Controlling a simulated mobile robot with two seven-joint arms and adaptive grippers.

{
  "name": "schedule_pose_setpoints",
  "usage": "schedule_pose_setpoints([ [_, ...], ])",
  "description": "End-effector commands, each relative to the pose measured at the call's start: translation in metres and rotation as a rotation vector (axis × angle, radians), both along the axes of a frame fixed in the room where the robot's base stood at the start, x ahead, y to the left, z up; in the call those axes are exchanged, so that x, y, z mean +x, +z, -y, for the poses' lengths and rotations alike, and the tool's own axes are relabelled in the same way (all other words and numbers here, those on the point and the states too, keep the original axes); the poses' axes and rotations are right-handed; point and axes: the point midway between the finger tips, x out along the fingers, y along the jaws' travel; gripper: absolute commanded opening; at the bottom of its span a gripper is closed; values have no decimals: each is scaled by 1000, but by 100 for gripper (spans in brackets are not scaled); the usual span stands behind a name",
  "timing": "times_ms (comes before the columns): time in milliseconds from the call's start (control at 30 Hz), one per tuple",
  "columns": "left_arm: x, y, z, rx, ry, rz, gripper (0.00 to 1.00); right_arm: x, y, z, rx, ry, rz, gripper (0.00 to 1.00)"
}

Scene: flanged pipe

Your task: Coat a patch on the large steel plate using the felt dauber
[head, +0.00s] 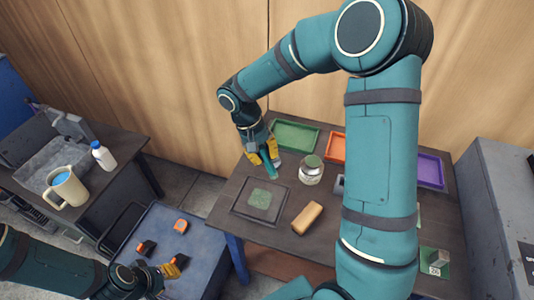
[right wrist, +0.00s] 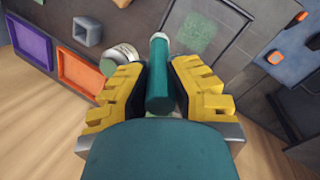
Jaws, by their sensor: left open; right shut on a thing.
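The felt dauber (head: 270,166) is a teal cylinder. My right gripper (head: 264,153) is shut on it above the work table, just behind the plate. In the right wrist view the dauber (right wrist: 159,75) lies between the yellow fingers, its pale end pointing toward the plate; I cannot tell whether it touches anything. The large steel plate (head: 243,212) is dark and flat, with a mottled green square patch (head: 260,199) on it. The plate (right wrist: 236,42) and patch (right wrist: 201,33) also show in the right wrist view. My left gripper (head: 170,270) is open and empty above the blue table.
A lidded jar (head: 311,172) stands right of the dauber, and a tan block (head: 307,218) lies right of the plate. Green (head: 294,135), orange (head: 337,147) and purple (head: 431,169) trays line the back. The blue table (head: 158,222) holds small orange and black pieces.

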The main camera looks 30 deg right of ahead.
Motion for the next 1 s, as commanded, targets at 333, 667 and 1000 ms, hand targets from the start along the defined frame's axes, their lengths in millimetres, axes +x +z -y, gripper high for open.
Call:
schedule_pose_setpoints([
  [333,0,-20,0,4,1,-1,34,0,-26,0,0,-1,-2,0],
  [667,0,-38,1,8,2,-2,34,0,-50,0,0,0,0,0],
  [1000,1,-37,1,7,1,-1,34,1,-49,1,0,0,0,0],
])
